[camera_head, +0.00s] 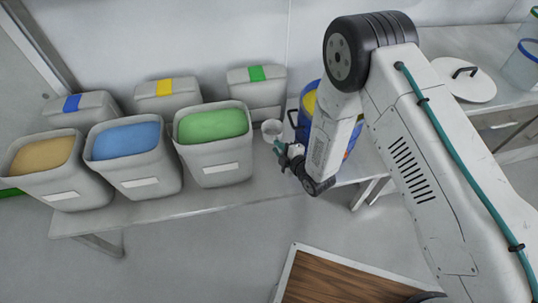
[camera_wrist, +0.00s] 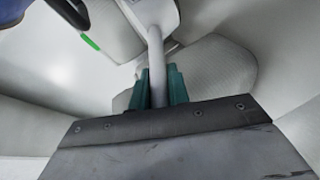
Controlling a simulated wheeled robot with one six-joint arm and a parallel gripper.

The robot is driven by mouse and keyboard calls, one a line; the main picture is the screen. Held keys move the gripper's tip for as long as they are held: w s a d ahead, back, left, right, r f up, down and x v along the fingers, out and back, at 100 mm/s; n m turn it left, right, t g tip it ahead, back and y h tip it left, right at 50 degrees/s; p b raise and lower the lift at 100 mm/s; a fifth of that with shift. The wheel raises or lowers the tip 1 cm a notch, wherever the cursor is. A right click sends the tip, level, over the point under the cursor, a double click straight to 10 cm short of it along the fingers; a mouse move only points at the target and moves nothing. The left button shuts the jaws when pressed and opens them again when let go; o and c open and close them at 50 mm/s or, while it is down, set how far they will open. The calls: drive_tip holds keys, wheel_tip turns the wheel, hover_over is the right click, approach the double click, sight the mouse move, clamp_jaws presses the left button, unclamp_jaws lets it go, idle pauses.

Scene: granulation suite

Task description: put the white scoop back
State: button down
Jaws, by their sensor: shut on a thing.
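The white scoop (camera_head: 271,130) shows its cup just right of the green-filled bin (camera_head: 214,168), in front of the grey lid with the green tag (camera_head: 257,87). My gripper (camera_head: 282,151) is at the lower right of the cup. In the wrist view its teal fingers (camera_wrist: 158,88) are shut on the scoop's pale round handle (camera_wrist: 156,60). The scoop seems to be held above the bench, but the exact gap cannot be told. The contents of the cup cannot be made out.
A blue-filled bin (camera_head: 134,178) and a tan-filled bin (camera_head: 62,192) stand left on the bench (camera_head: 190,203). A blue drum (camera_head: 304,116) is partly hidden behind my arm. A round white lid (camera_head: 465,83) lies on the right counter. A wood-topped surface (camera_head: 345,282) is in front.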

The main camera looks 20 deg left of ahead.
wheel_tip(320, 180, down, 9)
drive_tip(key=shift+r, duration=0.1)
idle(0.3)
drive_tip(key=c, duration=1.3)
unclamp_jaws()
drive_tip(key=shift+c, duration=0.2)
drive_tip(key=v, duration=1.2)
